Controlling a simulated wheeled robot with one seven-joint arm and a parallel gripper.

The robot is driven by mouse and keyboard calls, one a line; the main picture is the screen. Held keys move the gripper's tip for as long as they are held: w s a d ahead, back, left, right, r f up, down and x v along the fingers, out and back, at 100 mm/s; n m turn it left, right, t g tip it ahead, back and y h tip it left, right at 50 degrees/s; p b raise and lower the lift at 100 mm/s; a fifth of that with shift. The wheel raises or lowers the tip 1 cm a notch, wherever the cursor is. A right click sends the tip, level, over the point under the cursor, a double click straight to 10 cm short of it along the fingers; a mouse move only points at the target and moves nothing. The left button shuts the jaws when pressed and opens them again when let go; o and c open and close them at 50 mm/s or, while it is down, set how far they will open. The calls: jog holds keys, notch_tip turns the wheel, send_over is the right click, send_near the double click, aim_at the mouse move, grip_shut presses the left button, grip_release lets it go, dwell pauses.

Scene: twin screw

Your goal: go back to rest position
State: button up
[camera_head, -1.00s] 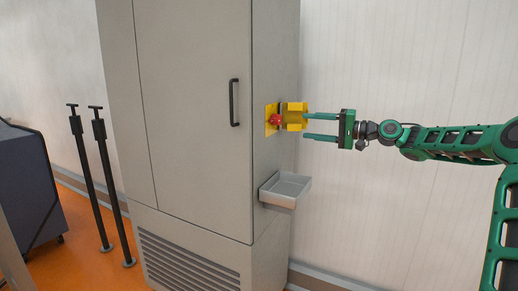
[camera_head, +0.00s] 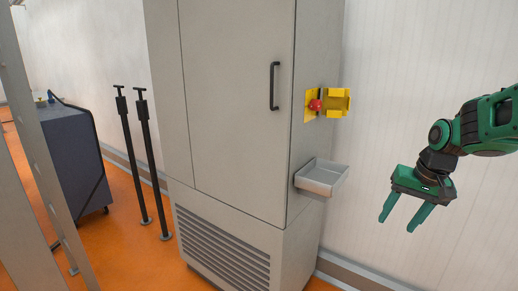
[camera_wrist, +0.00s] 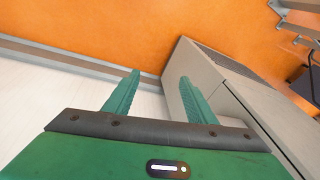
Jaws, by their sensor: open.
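My gripper (camera_head: 400,217) is green, open and empty at the right of the head view, its fingers pointing down. It hangs in free air to the right of the grey cabinet (camera_head: 240,120), apart from it. In the wrist view, the two fingers of my gripper (camera_wrist: 160,98) are spread with nothing between them. The yellow bracket (camera_head: 337,103) with a red button (camera_head: 315,105) is on the cabinet's right side, above and left of my gripper.
A grey tray (camera_head: 322,177) juts out from the cabinet's side below the button. A white wall (camera_head: 420,60) stands behind my arm. Two black posts (camera_head: 149,150) and a dark cart (camera_head: 70,150) stand on the orange floor (camera_head: 125,215) at the left.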

jog(key=s+d+f+m+g, duration=0.1)
jog(key=s+d, duration=0.1)
jog(key=s, duration=1.1)
jog(key=s+d+f+m+g, duration=0.1)
jog(key=s+d+f, duration=0.1)
jog(key=s, duration=1.2)
jog(key=shift+g+h, duration=0.4)
